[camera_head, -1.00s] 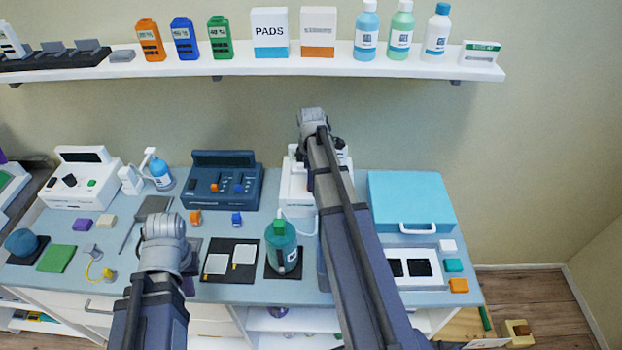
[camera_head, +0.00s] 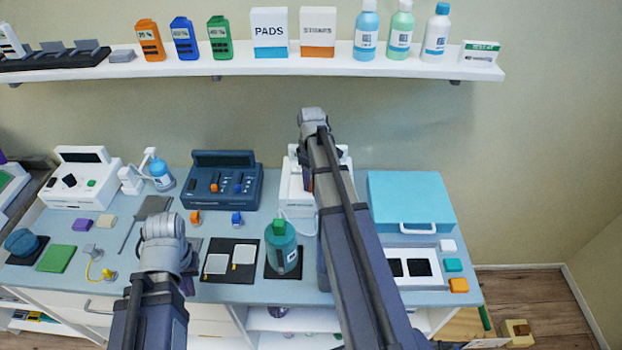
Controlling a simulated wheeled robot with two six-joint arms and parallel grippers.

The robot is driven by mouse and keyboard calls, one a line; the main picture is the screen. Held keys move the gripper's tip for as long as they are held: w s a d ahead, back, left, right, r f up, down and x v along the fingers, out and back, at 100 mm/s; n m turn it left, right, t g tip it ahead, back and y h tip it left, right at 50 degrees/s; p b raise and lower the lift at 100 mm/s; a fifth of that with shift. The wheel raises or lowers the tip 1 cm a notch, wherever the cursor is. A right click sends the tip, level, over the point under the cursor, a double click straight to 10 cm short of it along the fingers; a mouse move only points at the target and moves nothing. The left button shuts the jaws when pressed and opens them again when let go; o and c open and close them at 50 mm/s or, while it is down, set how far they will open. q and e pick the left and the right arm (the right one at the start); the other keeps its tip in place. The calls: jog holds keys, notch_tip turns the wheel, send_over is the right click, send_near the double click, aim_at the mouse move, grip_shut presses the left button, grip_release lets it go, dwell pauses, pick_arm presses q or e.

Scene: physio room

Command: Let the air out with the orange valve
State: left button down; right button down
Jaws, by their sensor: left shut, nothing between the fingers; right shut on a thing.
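The white device (camera_head: 292,201) stands at the back of the counter, largely covered by my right arm. A small patch of orange, which I take for the orange valve (camera_head: 308,182), shows at the arm's left edge. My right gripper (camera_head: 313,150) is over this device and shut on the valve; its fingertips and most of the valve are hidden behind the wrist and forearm. A white hose runs from the device toward the green-capped bottle (camera_head: 284,250) in front. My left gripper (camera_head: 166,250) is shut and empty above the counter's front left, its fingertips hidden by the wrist.
A dark blue console (camera_head: 224,181) with orange and blue sliders stands left of the white device. A light blue case (camera_head: 412,193) stands right. Dark pads (camera_head: 216,250) and small blocks lie around. A white shelf (camera_head: 350,64) with bottles and boxes hangs above.

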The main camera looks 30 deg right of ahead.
aim_at(311, 181)
jog(key=m, duration=0.4)
jog(key=shift+m, duration=0.3)
jog(key=m, duration=0.4)
jog(key=shift+s+m, duration=0.1)
jog(key=shift+m, duration=0.5)
jog(key=shift+c, duration=1.6)
grip_release()
jog(key=shift+r, duration=0.15)
notch_tip(311, 181, up, 8)
jog(key=p, duration=0.8)
jog(key=shift+f, duration=0.2)
